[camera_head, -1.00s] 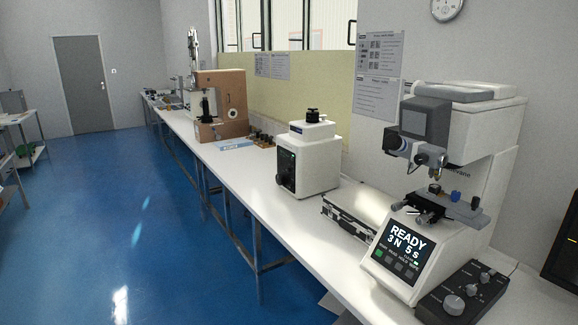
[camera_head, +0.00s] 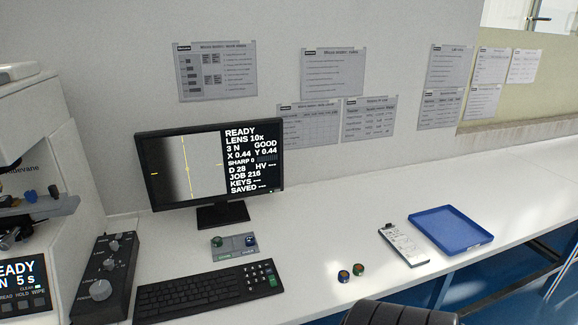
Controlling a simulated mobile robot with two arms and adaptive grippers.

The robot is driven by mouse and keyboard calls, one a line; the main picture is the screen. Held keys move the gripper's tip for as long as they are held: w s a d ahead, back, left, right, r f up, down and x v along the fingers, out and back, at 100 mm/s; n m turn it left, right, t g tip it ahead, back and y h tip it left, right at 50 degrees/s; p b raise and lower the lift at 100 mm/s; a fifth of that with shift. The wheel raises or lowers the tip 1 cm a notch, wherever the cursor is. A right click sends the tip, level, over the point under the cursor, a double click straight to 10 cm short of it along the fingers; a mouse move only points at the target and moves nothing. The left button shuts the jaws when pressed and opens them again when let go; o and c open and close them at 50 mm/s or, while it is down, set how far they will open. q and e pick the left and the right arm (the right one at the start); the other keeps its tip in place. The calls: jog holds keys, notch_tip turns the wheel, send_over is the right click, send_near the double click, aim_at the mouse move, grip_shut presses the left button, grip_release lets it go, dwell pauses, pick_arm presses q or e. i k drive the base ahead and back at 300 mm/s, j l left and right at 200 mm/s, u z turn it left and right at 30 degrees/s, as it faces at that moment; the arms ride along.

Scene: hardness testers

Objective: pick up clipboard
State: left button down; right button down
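A clipboard (camera_head: 404,243) with a white sheet and a clip at its far left end lies flat on the white bench, right of the middle of the view. It lies just left of a blue tray (camera_head: 484,241), with its right side close to the tray's edge. I cannot tell if the two touch. Neither of my grippers is in view.
A monitor (camera_head: 211,168), a keyboard (camera_head: 205,293) and a control box (camera_head: 106,272) stand to the left. Two small round pieces (camera_head: 351,273) lie left of the clipboard. A dark ribbed object (camera_head: 400,314) is at the bottom edge. The bench farther right is clear.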

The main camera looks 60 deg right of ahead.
aim_at(396, 240)
jog(key=z, duration=2.8)
jog(key=i+l+u, duration=0.25)
jog(key=u, duration=0.2)
jog(key=i+l+u, duration=0.2)
jog(key=l+u, duration=0.3)
